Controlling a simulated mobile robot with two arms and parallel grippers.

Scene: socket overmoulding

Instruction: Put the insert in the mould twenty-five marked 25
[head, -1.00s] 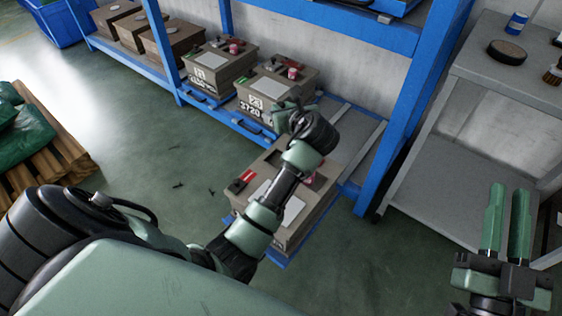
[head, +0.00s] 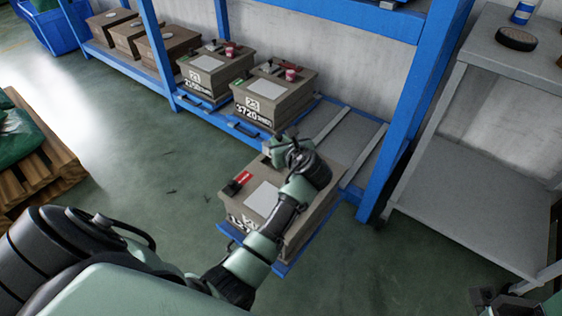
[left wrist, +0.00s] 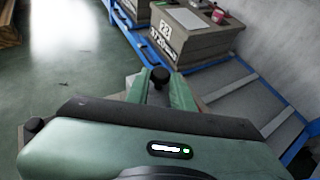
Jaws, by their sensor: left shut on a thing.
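My left gripper (head: 285,148) is over the far edge of the nearest mould (head: 230,205), a grey-brown box with a white sheet on top. In the left wrist view its fingers (left wrist: 160,88) are shut on a small black round piece (left wrist: 160,77), seemingly the insert. The gripper body hides what is below. The nearest mould's front number is partly covered by my arm and cannot be read surely. A mould marked with a two-digit number and 3720 (head: 290,92) stands on the shelf behind. At the bottom right, only a small part of my right gripper (head: 487,298) shows.
The nearest mould rests on a pulled-out blue tray (head: 284,268). Another mould (head: 215,75) and several brown boxes (head: 170,48) stand on the blue rack. A blue post (head: 385,150) rises right of my left gripper. A grey table (head: 500,55) holds a dark disc (head: 516,40).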

